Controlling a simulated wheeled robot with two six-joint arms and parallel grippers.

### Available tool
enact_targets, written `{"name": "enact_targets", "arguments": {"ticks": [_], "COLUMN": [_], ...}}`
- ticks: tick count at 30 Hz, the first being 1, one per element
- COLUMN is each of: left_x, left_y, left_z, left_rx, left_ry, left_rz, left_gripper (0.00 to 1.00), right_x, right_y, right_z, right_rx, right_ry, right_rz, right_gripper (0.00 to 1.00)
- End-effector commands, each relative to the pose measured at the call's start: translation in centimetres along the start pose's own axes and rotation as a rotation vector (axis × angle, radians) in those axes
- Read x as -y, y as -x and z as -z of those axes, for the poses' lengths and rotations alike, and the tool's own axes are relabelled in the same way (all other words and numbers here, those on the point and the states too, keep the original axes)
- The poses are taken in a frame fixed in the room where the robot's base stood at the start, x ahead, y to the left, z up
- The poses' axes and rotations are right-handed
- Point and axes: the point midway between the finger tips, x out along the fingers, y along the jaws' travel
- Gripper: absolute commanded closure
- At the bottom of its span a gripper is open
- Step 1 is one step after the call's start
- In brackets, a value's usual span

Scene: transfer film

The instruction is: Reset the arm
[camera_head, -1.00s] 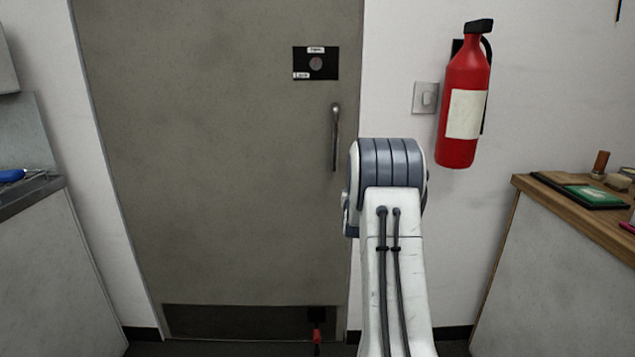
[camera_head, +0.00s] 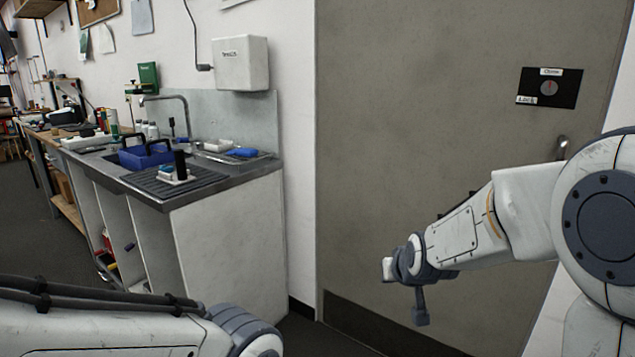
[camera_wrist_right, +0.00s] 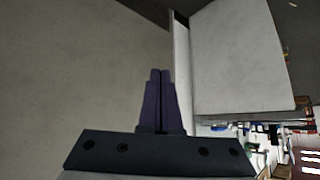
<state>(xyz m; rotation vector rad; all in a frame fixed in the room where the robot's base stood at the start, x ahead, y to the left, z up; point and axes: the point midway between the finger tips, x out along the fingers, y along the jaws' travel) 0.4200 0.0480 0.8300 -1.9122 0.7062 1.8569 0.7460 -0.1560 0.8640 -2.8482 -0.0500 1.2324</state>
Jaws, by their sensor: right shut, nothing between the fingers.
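My right arm (camera_head: 455,240) comes in from the right in the head view, bent across the front of the grey door (camera_head: 400,90). Its wrist (camera_head: 415,262) is at the left end, with a dark end part hanging down. In the right wrist view my right gripper (camera_wrist_right: 161,74) is shut, its two dark fingers together with nothing between them. Part of my left arm (camera_head: 100,325), with dark cables, lies across the bottom left of the head view. My left gripper is not in view.
A white sink counter (camera_head: 230,240) stands left of the door, holding a blue caddy (camera_head: 146,154) and a black drying mat (camera_head: 165,182). A workbench runs behind it. A lock panel (camera_head: 548,88) and a handle (camera_head: 562,147) are on the door. Dark floor shows at far left.

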Motion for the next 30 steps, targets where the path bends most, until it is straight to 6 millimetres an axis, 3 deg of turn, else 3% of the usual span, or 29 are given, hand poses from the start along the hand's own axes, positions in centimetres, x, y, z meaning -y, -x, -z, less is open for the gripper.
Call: {"name": "enact_targets", "arguments": {"ticks": [1,3,7,12,18,30], "left_x": [0.0,0.0,0.0,0.0,0.0,-0.8], "left_y": [0.0,0.0,0.0,0.0,0.0,10.9], "left_z": [0.0,0.0,0.0,0.0,0.0,0.6], "left_rx": [0.000,0.000,0.000,0.000,0.000,0.000], "left_ry": [0.000,0.000,0.000,0.000,0.000,0.000], "left_rz": [0.000,0.000,0.000,0.000,0.000,0.000], "left_gripper": [1.00,1.00,1.00,1.00,1.00,1.00], "right_x": [3.3,6.6,10.6,12.3,11.2,11.7], "right_y": [1.6,3.9,8.4,13.9,19.6,27.3], "right_z": [-2.3,-5.9,-12.6,-19.8,-26.7,-18.9], "right_rx": [0.064,0.166,0.343,0.530,0.715,0.716], "right_ry": [0.052,0.120,0.252,0.410,0.589,0.577], "right_rz": [0.052,0.108,0.188,0.248,0.279,0.273], "right_gripper": [1.00,1.00,1.00,1.00,1.00,1.00]}}
